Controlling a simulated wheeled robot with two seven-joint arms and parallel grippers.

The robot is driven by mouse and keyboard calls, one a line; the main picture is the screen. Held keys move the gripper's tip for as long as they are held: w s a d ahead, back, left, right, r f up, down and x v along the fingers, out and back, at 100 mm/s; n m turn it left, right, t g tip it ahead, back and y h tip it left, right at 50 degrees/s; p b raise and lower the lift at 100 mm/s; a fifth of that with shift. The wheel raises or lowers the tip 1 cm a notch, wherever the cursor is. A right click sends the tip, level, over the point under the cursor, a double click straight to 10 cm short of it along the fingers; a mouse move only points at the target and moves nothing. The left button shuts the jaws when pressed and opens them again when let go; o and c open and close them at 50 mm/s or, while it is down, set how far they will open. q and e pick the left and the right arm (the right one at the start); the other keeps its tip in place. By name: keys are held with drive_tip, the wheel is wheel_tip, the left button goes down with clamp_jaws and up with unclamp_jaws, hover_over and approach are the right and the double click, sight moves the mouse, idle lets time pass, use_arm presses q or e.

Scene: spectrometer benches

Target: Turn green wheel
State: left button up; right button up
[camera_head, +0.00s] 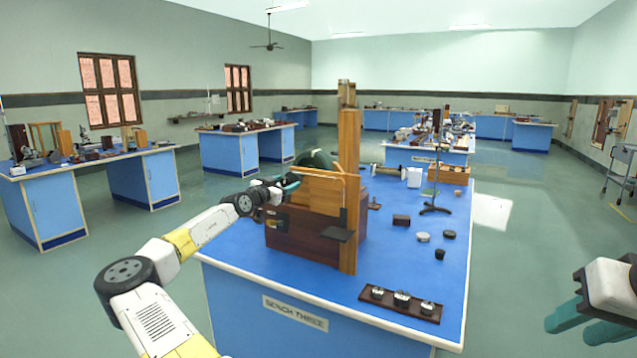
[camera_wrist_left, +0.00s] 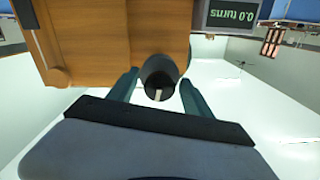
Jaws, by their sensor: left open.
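The green wheel (camera_head: 322,159) shows as a dark green disc partly hidden behind the wooden frame of the apparatus (camera_head: 309,228) on the near blue bench. My left gripper (camera_head: 288,184) is at the left side of this apparatus, close to the wheel. In the left wrist view its two teal fingers stand open, on either side of a dark round knob (camera_wrist_left: 159,72). I cannot tell if they touch it. A display (camera_wrist_left: 232,14) there reads 0.0 turns, upside down. My right gripper (camera_head: 572,325) is open and empty at the lower right, away from the bench.
A tall wooden post (camera_head: 348,170) rises beside the wheel. A dark tray (camera_head: 400,303) with several small pieces lies at the bench's front edge. A black stand (camera_head: 435,203) and small dark blocks are on the right half. Free floor lies right of the bench.

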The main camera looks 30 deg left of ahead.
use_arm(q)
drive_tip(key=s, duration=0.5)
idle(0.4)
